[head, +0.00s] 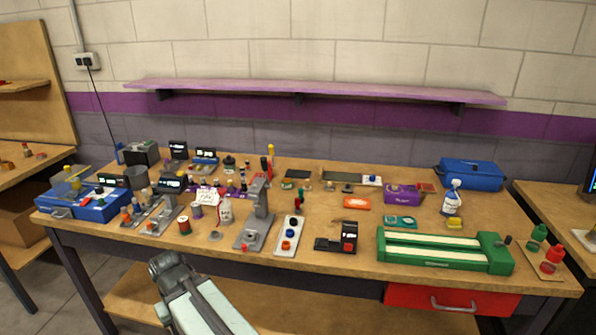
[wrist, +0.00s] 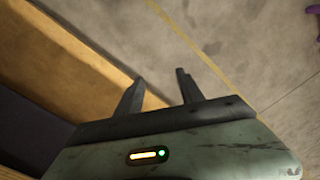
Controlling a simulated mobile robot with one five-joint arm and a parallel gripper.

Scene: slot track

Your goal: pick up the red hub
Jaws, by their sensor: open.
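Several red pieces show in the head view, and I cannot tell for sure which is the red hub. One red rounded piece (head: 552,260) stands at the far right end of the bench, near a similar green piece (head: 539,232). A smaller red piece (head: 349,241) sits on a black device (head: 328,244) near the front middle. My gripper (wrist: 158,90) shows in the wrist view with its two dark fingers apart and nothing between them. It points at the floor beside a wooden edge, with no red piece in that view.
The wooden bench (head: 360,268) is crowded on its left half. A long green slotted fixture (head: 440,262) lies at the front right. A grey press stand (head: 256,225) and white plate (head: 290,235) stand near the front middle. A purple shelf (head: 310,92) hangs behind.

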